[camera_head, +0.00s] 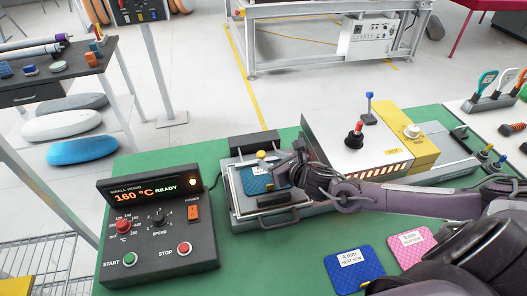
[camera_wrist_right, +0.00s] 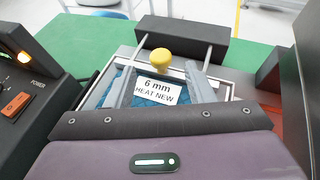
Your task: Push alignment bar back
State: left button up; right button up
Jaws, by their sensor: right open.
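A metal tray (camera_head: 237,207) on the green bench holds a blue pad (camera_head: 255,181). In the right wrist view the label on the pad (camera_wrist_right: 157,90) reads "6 mm HEAT NEW". A yellow knob (camera_head: 262,155) stands at the pad's far edge, and it also shows in the right wrist view (camera_wrist_right: 160,57). The alignment bar seems to be the piece under this knob; its outline is hard to make out. My right gripper (camera_wrist_right: 161,85) is open above the pad, its fingers pointing toward the knob, one on each side, with nothing held. My left gripper is out of view.
A dark block (camera_head: 255,143) with two rods lies behind the tray. A control box (camera_head: 160,235) reading 160 °C READY stands left. A white and yellow machine (camera_head: 350,150) stands right. Blue (camera_head: 352,272) and pink (camera_head: 412,249) pads lie in front.

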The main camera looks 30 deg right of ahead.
aim_at(263, 154)
jog(key=x, duration=0.4)
jog(key=shift+r+p, duration=0.1)
jog(key=shift+p, duration=0.2)
jog(key=shift+w+f, duration=0.3)
jog(key=shift+w, duration=0.2)
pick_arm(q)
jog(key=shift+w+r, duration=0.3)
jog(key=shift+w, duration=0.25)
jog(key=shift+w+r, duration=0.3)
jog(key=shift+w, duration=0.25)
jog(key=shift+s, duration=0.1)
pick_arm(e)
jog(key=shift+c, duration=0.7)
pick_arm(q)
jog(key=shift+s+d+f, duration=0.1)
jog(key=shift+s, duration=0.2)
pick_arm(e)
grip_shut()
